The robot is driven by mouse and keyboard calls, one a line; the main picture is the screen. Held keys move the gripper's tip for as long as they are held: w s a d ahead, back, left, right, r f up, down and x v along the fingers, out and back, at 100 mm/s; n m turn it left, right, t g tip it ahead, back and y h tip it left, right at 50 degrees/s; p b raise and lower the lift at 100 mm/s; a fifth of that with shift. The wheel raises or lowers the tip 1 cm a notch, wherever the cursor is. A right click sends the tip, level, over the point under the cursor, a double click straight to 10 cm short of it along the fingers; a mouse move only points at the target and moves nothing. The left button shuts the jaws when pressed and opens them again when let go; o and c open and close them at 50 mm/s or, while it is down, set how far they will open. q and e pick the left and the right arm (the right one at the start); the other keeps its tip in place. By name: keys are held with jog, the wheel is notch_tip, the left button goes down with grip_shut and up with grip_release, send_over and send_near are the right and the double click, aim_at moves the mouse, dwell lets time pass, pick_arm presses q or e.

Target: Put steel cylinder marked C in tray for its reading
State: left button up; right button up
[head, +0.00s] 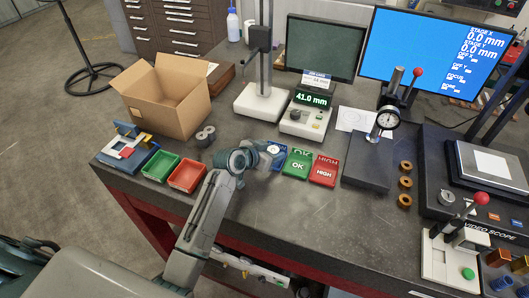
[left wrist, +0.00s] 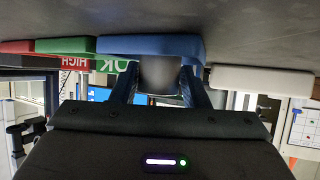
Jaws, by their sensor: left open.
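A steel cylinder (head: 273,149) stands in the blue tray (head: 284,172), partly hidden by my left gripper (head: 266,158). In the left wrist view the grey cylinder (left wrist: 160,72) shows between the open fingers, in front of the blue tray (left wrist: 120,46). No letter can be read on it. The green OK tray (head: 297,166) and the red HIGH tray (head: 325,173) stand to the right of the blue one. The gauge display (head: 313,99) reads 41.0 mm. More steel cylinders (head: 205,136) stand by the cardboard box.
A dial gauge stand (head: 367,160) and several brass rings (head: 405,183) are to the right. The front middle of the bench is clear.

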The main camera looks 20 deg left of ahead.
pick_arm(q)
jog(key=b+v, duration=0.3)
jog(key=v, duration=0.8)
jog(key=shift+s, duration=0.15)
jog(key=shift+s+r, duration=0.25)
jog(key=shift+s, duration=0.05)
jog(key=shift+a, duration=0.1)
